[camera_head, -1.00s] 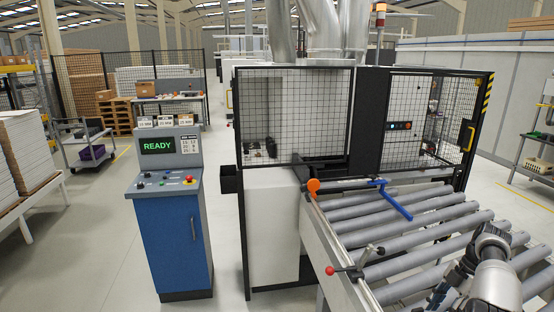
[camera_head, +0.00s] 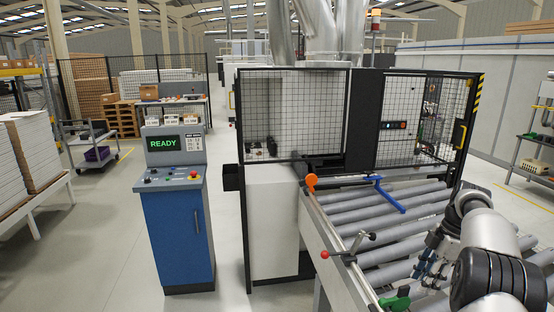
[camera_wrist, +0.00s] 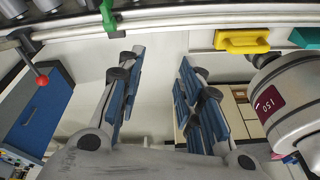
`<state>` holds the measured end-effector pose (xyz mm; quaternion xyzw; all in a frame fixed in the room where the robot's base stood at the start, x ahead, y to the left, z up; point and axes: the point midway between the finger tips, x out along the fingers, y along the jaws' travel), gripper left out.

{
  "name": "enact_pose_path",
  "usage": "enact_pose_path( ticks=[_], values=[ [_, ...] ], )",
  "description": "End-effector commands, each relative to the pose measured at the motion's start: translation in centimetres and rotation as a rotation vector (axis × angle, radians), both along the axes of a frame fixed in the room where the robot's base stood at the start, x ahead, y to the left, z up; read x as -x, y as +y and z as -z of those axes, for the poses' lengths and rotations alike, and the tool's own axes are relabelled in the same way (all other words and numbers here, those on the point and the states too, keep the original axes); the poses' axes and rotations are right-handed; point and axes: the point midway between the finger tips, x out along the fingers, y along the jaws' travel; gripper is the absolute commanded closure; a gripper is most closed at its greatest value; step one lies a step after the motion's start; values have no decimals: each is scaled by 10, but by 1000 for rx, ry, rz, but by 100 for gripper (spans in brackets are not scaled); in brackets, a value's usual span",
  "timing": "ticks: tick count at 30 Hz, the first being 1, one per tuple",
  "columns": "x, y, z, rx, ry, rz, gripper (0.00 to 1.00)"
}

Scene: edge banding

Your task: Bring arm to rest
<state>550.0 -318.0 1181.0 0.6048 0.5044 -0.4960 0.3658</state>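My gripper (camera_wrist: 158,62) shows in the wrist view with two blue-padded fingers spread apart and only pale floor between them. It is open and empty. In the head view my gripper (camera_head: 428,264) is at the lower right, over the near right part of the roller conveyor (camera_head: 388,217). My grey arm with a dark joint bends around it and hides part of the rollers. The fingertips are small and partly hidden there.
A red-knobbed lever (camera_head: 325,254) and an orange knob (camera_head: 311,181) are on the conveyor's side rail. A blue control cabinet (camera_head: 177,240) reading READY stands left. A green part (camera_head: 395,301) is at the bottom edge. A yellow handle (camera_wrist: 243,41) is by the rail. Open floor lies left.

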Motion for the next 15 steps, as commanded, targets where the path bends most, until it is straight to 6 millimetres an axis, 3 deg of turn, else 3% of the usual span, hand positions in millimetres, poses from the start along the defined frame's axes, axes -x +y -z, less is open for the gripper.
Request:
enact_pose_path(
  ticks=[4,8,15],
  values=[
    [1,50,-50,56,4,146,67],
    [16,98,-87,98,2,304,67],
    [76,184,-131,138,-37,595,67]
  ],
)
